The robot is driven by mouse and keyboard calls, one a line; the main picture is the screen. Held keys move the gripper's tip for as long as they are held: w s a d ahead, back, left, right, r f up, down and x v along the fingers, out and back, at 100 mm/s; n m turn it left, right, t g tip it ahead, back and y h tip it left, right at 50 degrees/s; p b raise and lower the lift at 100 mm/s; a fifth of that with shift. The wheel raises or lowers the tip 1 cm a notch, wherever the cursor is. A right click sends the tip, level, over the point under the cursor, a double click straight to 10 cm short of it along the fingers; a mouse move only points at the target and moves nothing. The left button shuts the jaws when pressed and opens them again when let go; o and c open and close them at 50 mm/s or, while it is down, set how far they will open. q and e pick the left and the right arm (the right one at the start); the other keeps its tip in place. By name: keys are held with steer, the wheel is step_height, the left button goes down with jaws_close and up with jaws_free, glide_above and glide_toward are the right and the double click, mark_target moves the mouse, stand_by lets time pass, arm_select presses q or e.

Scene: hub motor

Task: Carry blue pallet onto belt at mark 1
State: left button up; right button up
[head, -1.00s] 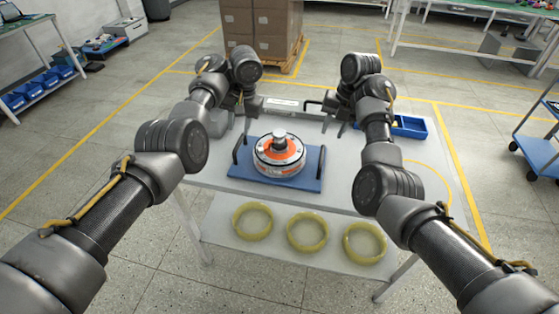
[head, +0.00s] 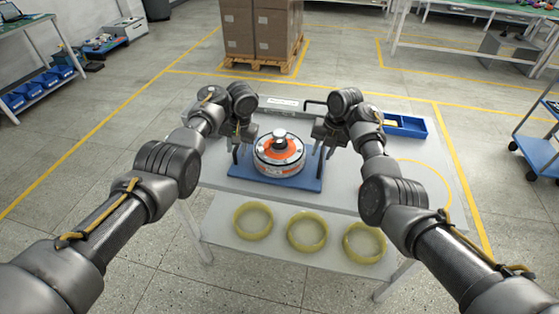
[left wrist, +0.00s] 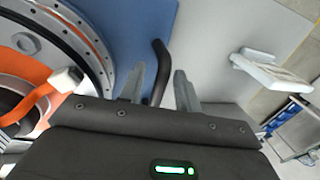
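The blue pallet (head: 248,176) lies flat on the grey table and carries an orange and silver hub motor (head: 279,154). Black upright handles stand at its left and right ends. My left gripper (head: 237,143) is over the left handle. In the left wrist view its two fingers (left wrist: 159,88) are apart, with the dark handle (left wrist: 160,68) between them and gaps visible. My right gripper (head: 324,146) is low at the right handle, with its fingers seeming parted. The right handle is partly hidden by it. I cannot make out a belt or mark 1.
A blue bin (head: 405,127) sits at the table's back right. Several yellow rings (head: 307,231) lie on the lower shelf. Boxes on a wooden pallet (head: 258,62) stand behind the table. A blue cart (head: 537,152) is at the right. Floor to the left is open.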

arm_select(q)
steer(key=shift+c, duration=0.4)
arm_select(e)
steer(key=shift+c, duration=0.4)
arm_select(q)
jaws_close()
arm_select(e)
jaws_close()
arm_select(q)
steer(key=shift+w+r, duration=0.2)
steer(key=shift+r, duration=0.05)
arm_select(e)
steer(key=shift+w+r, duration=0.2)
